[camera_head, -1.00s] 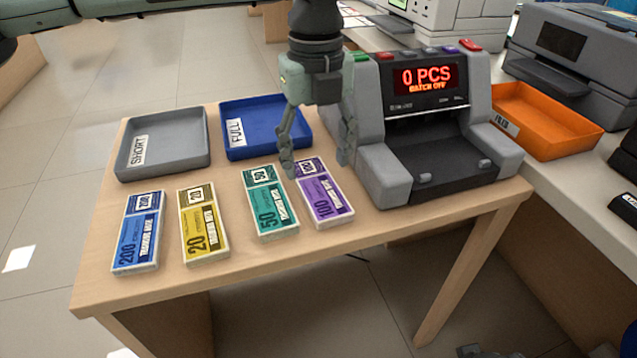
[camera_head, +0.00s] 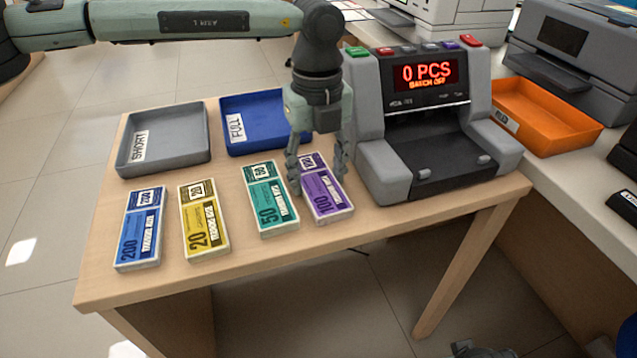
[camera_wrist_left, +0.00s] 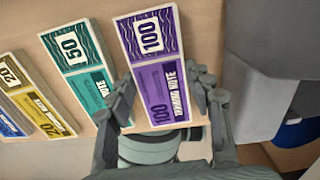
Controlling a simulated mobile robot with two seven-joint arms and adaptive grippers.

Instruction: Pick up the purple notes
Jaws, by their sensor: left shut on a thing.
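The purple notes (camera_head: 329,203), a bundle marked 100, lie at the right end of a row on the wooden table. In the left wrist view the purple notes (camera_wrist_left: 153,65) run between my fingers. My left gripper (camera_head: 318,182) points down over them, one finger at each long side, and is shut on them. It also shows in the left wrist view (camera_wrist_left: 168,98). The bundle appears still at table level; any gap under it cannot be made out.
The green notes (camera_head: 270,205) lie close beside my left finger, then yellow (camera_head: 204,230) and blue (camera_head: 139,238) bundles. Behind are a grey tray (camera_head: 125,165) and a blue tray (camera_head: 228,144). The counting machine (camera_head: 385,165) stands just right; an orange tray (camera_head: 560,140) is beyond.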

